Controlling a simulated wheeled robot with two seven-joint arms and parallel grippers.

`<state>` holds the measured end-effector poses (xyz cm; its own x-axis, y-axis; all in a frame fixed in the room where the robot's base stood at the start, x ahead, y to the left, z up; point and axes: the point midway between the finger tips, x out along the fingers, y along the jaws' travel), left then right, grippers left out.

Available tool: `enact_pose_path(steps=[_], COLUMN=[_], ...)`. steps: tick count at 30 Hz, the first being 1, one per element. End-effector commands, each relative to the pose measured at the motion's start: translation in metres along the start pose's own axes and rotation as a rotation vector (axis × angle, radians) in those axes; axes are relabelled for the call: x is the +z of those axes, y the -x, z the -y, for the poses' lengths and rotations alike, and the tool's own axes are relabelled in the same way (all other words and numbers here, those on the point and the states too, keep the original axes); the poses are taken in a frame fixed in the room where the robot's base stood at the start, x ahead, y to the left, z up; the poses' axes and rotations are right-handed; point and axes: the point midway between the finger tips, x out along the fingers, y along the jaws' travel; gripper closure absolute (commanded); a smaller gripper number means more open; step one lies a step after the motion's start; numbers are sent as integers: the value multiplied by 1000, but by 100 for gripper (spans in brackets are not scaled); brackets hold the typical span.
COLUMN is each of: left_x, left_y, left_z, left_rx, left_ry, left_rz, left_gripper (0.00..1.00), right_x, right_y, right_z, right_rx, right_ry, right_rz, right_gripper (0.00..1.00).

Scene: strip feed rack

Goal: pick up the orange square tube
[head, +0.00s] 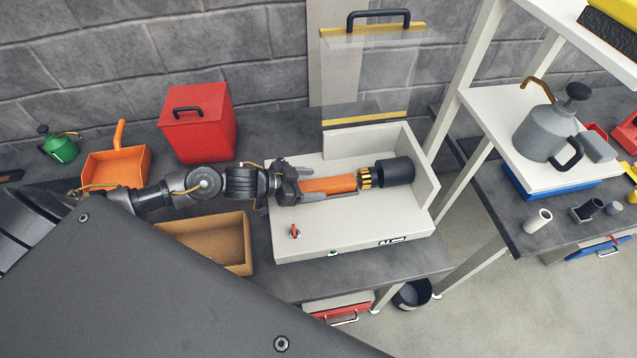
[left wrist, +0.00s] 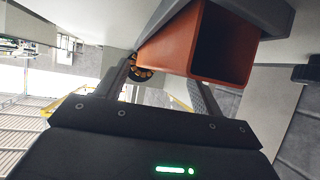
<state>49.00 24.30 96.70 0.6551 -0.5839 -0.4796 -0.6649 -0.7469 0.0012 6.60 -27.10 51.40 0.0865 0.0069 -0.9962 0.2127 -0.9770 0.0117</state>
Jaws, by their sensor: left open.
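The orange square tube (head: 328,186) lies over the pale grey machine bed, its far end at the black and yellow feed head (head: 366,178). In the left wrist view the tube (left wrist: 172,46) shows its hollow open end close to the camera. My left gripper (head: 342,184) is open, with its fingers along either side of the tube in the head view. In the left wrist view the fingers of my gripper (left wrist: 160,88) reach toward the tube. Contact between fingers and tube cannot be made out. My right gripper is not in view.
The machine (head: 350,230) has a raised back wall and a clear guard (head: 372,75) above. A cardboard box (head: 245,262), red bin (head: 198,135) and orange scoop (head: 117,165) stand at left. A white shelf rack (head: 475,100) stands at right.

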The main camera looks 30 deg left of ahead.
Motion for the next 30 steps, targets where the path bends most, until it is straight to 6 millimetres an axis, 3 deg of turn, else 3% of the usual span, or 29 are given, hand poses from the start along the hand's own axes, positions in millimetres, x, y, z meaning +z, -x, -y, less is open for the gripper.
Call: enact_pose_path(steps=[4,11,26,30], left_x=[0,1,1,0], left_y=[-13,-15,-15,-15], left_z=[0,0,-1,0], left_rx=[-1,0,1,1], left_ry=[1,-1,0,0], left_rz=[0,1,1,-2], left_gripper=[32,32,95,96], right_x=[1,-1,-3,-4], right_y=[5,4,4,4], right_z=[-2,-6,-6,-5], right_rx=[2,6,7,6], right_ry=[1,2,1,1], right_rz=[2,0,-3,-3], right_gripper=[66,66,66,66])
